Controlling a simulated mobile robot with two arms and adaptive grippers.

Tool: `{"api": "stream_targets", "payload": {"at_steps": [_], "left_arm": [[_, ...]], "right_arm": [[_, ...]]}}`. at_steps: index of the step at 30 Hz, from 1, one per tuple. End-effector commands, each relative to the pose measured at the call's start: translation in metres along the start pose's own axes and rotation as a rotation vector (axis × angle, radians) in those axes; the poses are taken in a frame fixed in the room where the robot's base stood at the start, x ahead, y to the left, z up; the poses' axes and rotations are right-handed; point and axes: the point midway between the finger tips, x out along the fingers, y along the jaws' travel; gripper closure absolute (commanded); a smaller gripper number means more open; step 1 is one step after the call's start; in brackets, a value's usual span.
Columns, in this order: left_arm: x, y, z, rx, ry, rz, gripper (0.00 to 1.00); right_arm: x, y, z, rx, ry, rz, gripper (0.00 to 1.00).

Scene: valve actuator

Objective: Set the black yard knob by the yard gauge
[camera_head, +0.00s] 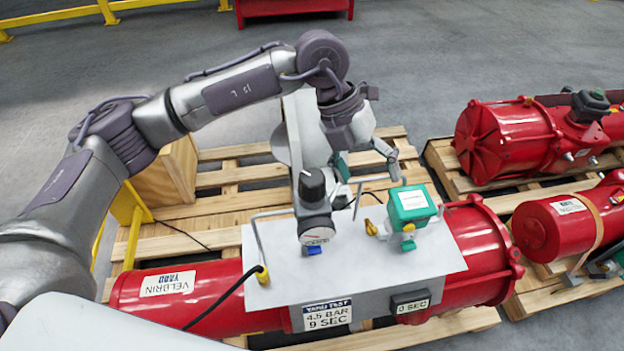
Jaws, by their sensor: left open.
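The black knob (312,185) stands upright on a grey regulator on the white plate (284,275) of the red actuator. The gauge (317,231) is a round pale face on the front of the regulator, below the knob; its needle is too small to read. My left gripper (370,168) is open, above and behind the plate, to the right of the knob and apart from it. A sign (327,314) on the actuator's front reads "YARD TEST 4.5 BAR 9 SEC". My right gripper is not in view.
A green-topped device (410,204) with a yellow lever (372,228) stands on the plate, right of the regulator. Bent metal rods rise near the regulator. A small display (411,305) reads "0 SEC". More red actuators (510,140) lie on pallets at right.

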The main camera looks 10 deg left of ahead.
Motion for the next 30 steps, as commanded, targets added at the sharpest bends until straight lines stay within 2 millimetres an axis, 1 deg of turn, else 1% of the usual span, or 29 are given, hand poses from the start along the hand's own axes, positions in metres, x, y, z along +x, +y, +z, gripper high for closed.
{"api": "stream_targets", "payload": {"at_steps": [1,3,4,6,7,10,14,24,30], "left_arm": [[-0.020,0.028,0.012,-0.040,-0.033,0.141,0.14],[-0.042,0.057,0.021,-0.095,-0.063,0.290,0.14],[-0.050,0.066,0.023,-0.115,-0.074,0.340,0.14],[-0.065,0.082,0.026,-0.154,-0.092,0.421,0.14],[-0.069,0.086,0.027,-0.165,-0.097,0.443,0.14],[-0.071,0.095,0.028,-0.183,-0.102,0.479,0.14],[-0.056,0.103,0.028,-0.183,-0.098,0.479,0.14],[0.007,0.135,0.031,-0.180,-0.097,0.474,0.14],[0.035,0.148,0.033,-0.177,-0.098,0.472,0.14]], "right_arm": [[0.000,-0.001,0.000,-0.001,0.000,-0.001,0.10],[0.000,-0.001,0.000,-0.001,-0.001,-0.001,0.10],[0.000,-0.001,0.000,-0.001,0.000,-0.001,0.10],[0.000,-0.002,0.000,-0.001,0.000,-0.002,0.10],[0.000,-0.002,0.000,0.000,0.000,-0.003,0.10],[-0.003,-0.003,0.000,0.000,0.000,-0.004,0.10],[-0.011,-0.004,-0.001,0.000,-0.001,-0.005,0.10],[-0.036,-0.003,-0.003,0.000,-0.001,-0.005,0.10],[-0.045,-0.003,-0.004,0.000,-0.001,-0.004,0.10]]}}
